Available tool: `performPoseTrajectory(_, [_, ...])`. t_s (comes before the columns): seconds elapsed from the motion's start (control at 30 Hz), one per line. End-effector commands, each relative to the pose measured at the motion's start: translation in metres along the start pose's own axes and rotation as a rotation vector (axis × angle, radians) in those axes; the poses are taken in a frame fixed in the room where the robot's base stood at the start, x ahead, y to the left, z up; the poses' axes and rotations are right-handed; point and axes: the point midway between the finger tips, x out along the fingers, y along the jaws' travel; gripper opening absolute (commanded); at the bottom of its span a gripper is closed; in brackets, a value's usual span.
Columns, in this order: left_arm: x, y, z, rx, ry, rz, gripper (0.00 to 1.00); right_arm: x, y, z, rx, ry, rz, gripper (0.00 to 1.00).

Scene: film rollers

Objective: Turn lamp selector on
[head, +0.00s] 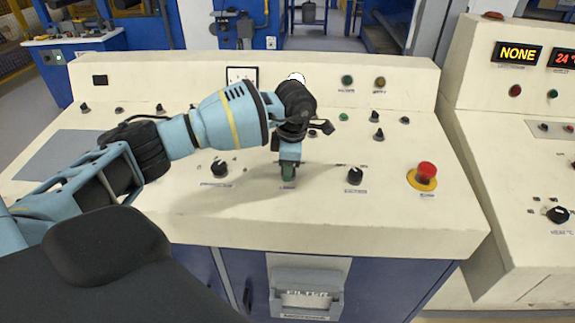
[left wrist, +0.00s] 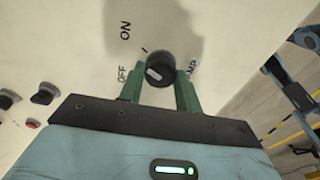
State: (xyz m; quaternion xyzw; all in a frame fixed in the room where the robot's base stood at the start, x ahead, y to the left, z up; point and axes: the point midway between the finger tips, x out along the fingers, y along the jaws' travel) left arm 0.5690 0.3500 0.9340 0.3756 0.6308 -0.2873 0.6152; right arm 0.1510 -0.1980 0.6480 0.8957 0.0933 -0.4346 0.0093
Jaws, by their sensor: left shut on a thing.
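The lamp selector (left wrist: 156,68) is a round black knob with a pale pointer mark, seen in the left wrist view. The labels ON, OFF and LAMP are printed around it, with ON up and to the left and OFF to the left. The pale mark lies on the knob's side nearer OFF; its exact setting is hard to tell. My left gripper (head: 288,174) reaches down to the panel in the head view and hides the knob there. Its green fingers (left wrist: 158,92) are shut on the knob, one on each side. My right gripper is not in view.
The cream control panel (head: 240,220) has another black selector on either side, left (head: 219,169) and right (head: 355,176). A red emergency button (head: 425,174) on a yellow base stands farther right. Several small knobs stand behind. A second console (head: 520,120) is at the right.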

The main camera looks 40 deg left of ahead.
Motion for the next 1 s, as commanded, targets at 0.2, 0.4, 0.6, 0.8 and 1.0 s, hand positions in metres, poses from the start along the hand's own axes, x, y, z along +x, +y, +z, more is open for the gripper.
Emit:
performPoseTrajectory(0.2, [0.0,0.0001,-0.0003,0.089,0.001,0.008,0.11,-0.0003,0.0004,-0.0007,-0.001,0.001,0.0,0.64])
performPoseTrajectory(0.4, [0.0003,0.0,-0.0003,0.124,0.001,0.01,0.11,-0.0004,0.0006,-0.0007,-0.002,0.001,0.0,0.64])
performPoseTrajectory(0.6, [0.0004,0.0,-0.0002,0.131,0.001,0.011,0.11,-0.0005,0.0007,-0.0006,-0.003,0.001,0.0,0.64])
performPoseTrajectory(0.8, [0.0004,-0.0001,-0.0001,0.131,0.001,0.011,0.11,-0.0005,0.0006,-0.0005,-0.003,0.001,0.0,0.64])
performPoseTrajectory(1.0, [0.0003,-0.0001,0.0,0.13,0.001,0.01,0.55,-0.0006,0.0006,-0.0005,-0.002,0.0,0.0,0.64])
